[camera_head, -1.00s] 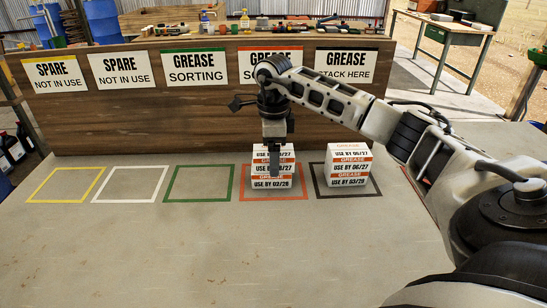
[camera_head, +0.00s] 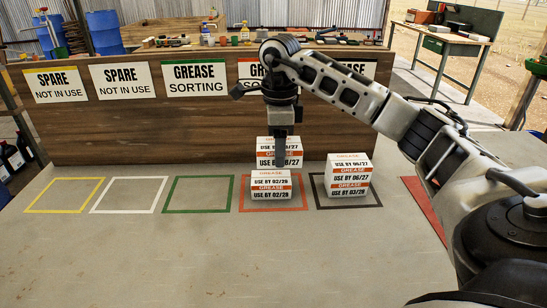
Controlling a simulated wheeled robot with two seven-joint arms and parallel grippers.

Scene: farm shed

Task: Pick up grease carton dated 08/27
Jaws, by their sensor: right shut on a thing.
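My right gripper (camera_head: 281,158) is shut on a white and orange grease carton (camera_head: 294,154). Its label ends in 8/27; the fingers hide the start. It is held above a second grease carton (camera_head: 270,194) marked USE BY 02/28, whose printed top now shows. That lower carton stands in the orange-outlined square (camera_head: 242,200). A stack of two grease cartons (camera_head: 348,176), 06/27 over 03/28, stands in the black-outlined square (camera_head: 381,206) to the right. My left gripper is out of view.
The green (camera_head: 168,195), white (camera_head: 96,203) and yellow (camera_head: 32,204) squares at left are empty. A wooden board with signs stands behind them; the GREASE SORTING sign (camera_head: 194,78) is above the green square. The near tabletop is clear.

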